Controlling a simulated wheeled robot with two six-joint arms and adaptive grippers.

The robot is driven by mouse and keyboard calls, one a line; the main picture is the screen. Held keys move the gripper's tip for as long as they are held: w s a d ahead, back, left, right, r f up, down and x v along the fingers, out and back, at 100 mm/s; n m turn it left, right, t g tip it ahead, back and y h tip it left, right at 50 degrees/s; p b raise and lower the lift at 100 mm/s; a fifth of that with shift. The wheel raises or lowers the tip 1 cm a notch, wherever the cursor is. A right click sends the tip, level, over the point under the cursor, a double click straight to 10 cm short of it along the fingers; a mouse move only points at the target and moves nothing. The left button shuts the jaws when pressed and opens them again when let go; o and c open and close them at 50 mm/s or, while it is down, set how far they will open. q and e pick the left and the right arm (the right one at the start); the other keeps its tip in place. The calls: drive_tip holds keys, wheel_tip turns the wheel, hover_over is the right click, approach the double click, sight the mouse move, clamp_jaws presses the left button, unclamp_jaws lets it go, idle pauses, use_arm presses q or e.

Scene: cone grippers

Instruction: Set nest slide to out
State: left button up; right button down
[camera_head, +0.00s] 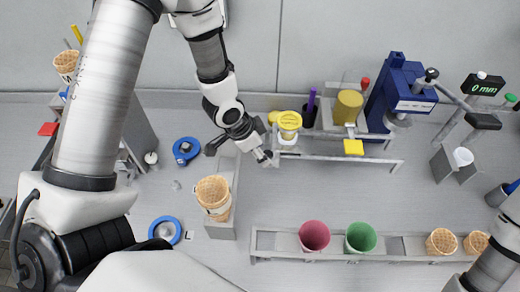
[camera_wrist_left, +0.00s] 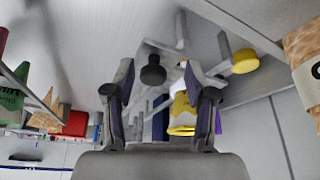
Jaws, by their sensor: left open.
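What looks like the nest slide is a grey rail (camera_head: 340,159) in front of the blue press (camera_head: 393,92). A yellow-topped cup (camera_head: 289,121) stands at its left end, and a yellow tab (camera_head: 353,147) sits further right. My left gripper (camera_head: 264,158) is at the left end of the rail, low and close to the cup. In the left wrist view its two fingers are apart (camera_wrist_left: 160,100). A black knob (camera_wrist_left: 153,72) and a yellow piece (camera_wrist_left: 182,118) show in the space ahead of them. I cannot tell whether the fingers touch anything. My right gripper is not in view.
A grey holder with stacked waffle cones (camera_head: 213,194) stands just left of the gripper. A front rack (camera_head: 285,243) bears a pink cup (camera_head: 314,236), a green cup (camera_head: 361,237) and cones. The bench between rail and rack is clear.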

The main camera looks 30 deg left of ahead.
use_arm(q)
drive_tip(key=shift+r, duration=0.3)
drive_tip(key=v, duration=0.7)
drive_tip(key=shift+s+a, duration=0.15)
drive_tip(key=shift+s, duration=0.05)
drive_tip(key=shift+w+f, duration=0.1)
